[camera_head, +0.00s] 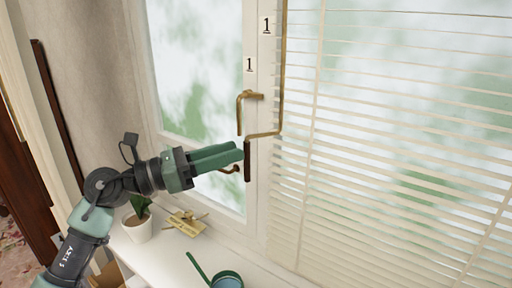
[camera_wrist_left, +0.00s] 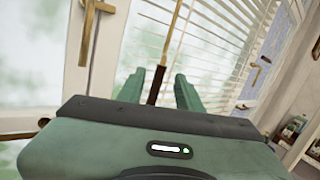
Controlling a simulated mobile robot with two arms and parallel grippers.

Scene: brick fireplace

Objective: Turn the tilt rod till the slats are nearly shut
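The tilt rod (camera_head: 283,70) is a thin brass rod hanging at the left edge of the white slatted blind (camera_head: 390,150). Its lower end cranks left to a dark handle (camera_head: 247,163). The slats have gaps that show green and white outside. My left gripper (camera_head: 242,156) points right, its fingertips at the handle. In the left wrist view the green fingers (camera_wrist_left: 158,90) are open, with the dark handle (camera_wrist_left: 157,86) between them and room on both sides. Contact cannot be told. My right gripper is in neither view.
A brass window handle (camera_head: 241,108) sits on the frame just above the crank. On the white sill (camera_head: 165,262) stand a potted plant (camera_head: 138,228), a brass-coloured object (camera_head: 186,222) and a green can (camera_head: 227,280) with a long spout.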

